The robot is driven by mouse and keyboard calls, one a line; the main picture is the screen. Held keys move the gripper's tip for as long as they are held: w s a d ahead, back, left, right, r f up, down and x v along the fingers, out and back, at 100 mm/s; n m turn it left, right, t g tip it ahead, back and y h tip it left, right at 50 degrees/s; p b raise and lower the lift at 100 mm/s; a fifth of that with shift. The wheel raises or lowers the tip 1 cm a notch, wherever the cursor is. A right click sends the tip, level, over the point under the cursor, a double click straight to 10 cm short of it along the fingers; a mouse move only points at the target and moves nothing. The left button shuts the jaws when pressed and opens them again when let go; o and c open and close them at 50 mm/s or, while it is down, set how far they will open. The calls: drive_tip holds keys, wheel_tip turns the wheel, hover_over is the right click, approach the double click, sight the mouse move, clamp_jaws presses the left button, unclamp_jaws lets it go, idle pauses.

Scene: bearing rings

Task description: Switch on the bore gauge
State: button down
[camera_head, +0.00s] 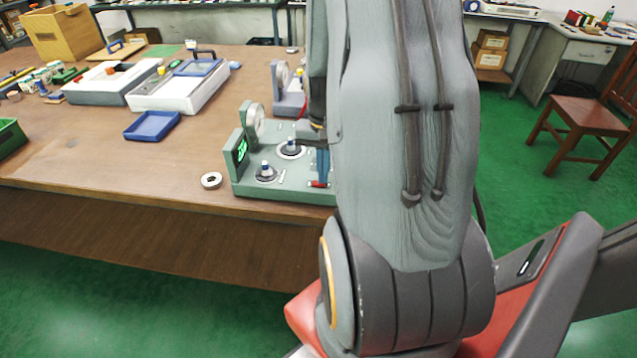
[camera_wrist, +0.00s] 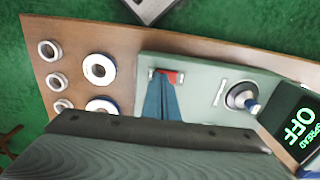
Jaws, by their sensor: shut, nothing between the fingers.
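The bore gauge is a grey-green bench instrument (camera_head: 285,187) at the table's front edge, with two round posts on top and a dial at the back. Its display (camera_wrist: 297,128) glows green and, upside down in the wrist view, reads OFF. A small red switch (camera_head: 319,184) sits on its top at the right; it also shows in the wrist view (camera_wrist: 175,76). My gripper (camera_wrist: 161,80) has blue fingers, shut and empty, with the tips right at the red switch. I cannot tell whether they touch it. My arm hides the gauge's right side in the head view.
A loose ring (camera_head: 211,181) lies left of the gauge. Several rings, one of them here (camera_wrist: 99,69), lie beyond it in the wrist view. A second grey device (camera_head: 290,95) stands behind. A blue tray (camera_head: 152,125) lies on the table's left half, with bare wood around it.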

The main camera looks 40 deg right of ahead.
drive_tip(key=shift+f, duration=0.2)
wheel_tip(320, 180, up, 7)
drive_tip(key=p, duration=0.5)
drive_tip(key=shift+p, duration=0.4)
idle(0.6)
drive_tip(key=s+a+r+n+b, duration=0.1)
drive_tip(key=a+n+b, duration=0.1)
drive_tip(key=a, duration=0.6)
drive_tip(key=a+r+n+t+b, duration=0.1)
drive_tip(key=a+n, duration=0.3)
drive_tip(key=a, duration=0.4)
drive_tip(key=s+a+r+n+b, duration=0.1)
drive_tip(key=a+n+b, duration=0.2)
drive_tip(key=a, duration=0.5)
drive_tip(key=shift+s+a+r+n+b, duration=0.25)
drive_tip(key=shift+s+n+b, duration=0.1)
drive_tip(key=shift+n, duration=0.15)
